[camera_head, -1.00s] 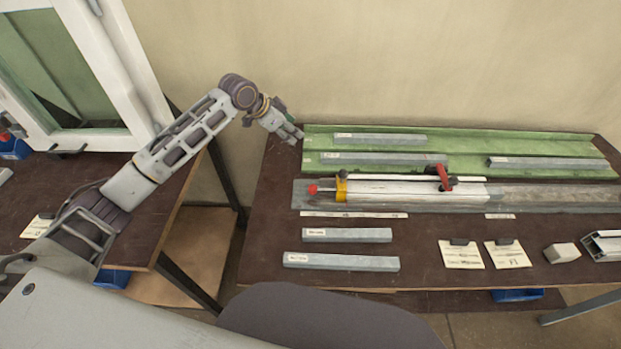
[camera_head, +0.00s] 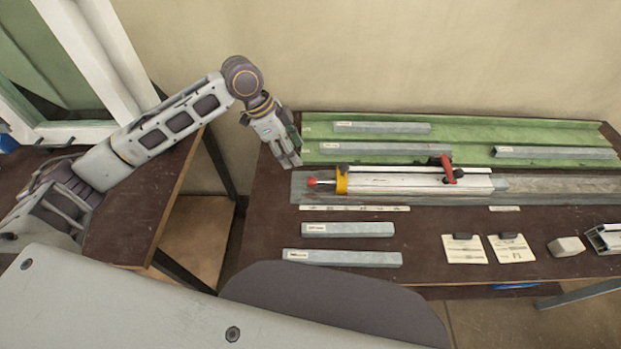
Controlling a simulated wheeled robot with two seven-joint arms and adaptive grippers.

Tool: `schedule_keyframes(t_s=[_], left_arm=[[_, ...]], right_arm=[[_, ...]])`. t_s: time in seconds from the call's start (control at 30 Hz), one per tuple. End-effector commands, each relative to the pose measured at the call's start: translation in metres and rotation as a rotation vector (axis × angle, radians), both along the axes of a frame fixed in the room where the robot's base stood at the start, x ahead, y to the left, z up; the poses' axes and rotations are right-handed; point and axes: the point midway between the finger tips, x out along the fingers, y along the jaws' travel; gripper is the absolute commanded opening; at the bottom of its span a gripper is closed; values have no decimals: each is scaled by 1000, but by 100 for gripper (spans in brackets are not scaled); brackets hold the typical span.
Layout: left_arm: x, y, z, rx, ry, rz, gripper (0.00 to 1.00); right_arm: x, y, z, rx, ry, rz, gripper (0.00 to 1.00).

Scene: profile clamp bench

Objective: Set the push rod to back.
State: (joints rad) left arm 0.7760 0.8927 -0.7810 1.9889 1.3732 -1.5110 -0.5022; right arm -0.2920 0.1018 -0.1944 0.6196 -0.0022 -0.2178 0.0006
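The push rod (camera_head: 324,182) with its red ball end (camera_head: 312,181) sticks out to the left of a yellow collar (camera_head: 342,181) at the left end of the clamp. The clamp's long pale body (camera_head: 410,184) lies on a grey rail, and a red lever (camera_head: 448,170) stands on it. My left gripper (camera_head: 290,162) hangs fingers down above the table's left part, up and left of the red ball and apart from it. Its fingers look close together, but I cannot tell whether they are shut. My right gripper is not in view.
A green tray (camera_head: 470,131) with several grey bars lies behind the clamp. Two grey bars (camera_head: 345,259) lie in front. Two paper cards (camera_head: 463,249), a small beige block (camera_head: 566,246) and a profile piece (camera_head: 606,238) lie at the front right. A white window frame stands at left.

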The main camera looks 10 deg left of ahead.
Motion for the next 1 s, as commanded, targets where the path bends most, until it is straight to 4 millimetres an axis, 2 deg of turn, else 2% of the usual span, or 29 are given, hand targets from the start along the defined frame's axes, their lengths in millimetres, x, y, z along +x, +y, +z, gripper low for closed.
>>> schedule_keyframes(t_s=[0.27,1.0], left_arm=[[1,-8,-19,0,1,0,53],[8,-43,-107,0,1,1,53]], right_arm=[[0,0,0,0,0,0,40],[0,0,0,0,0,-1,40]])
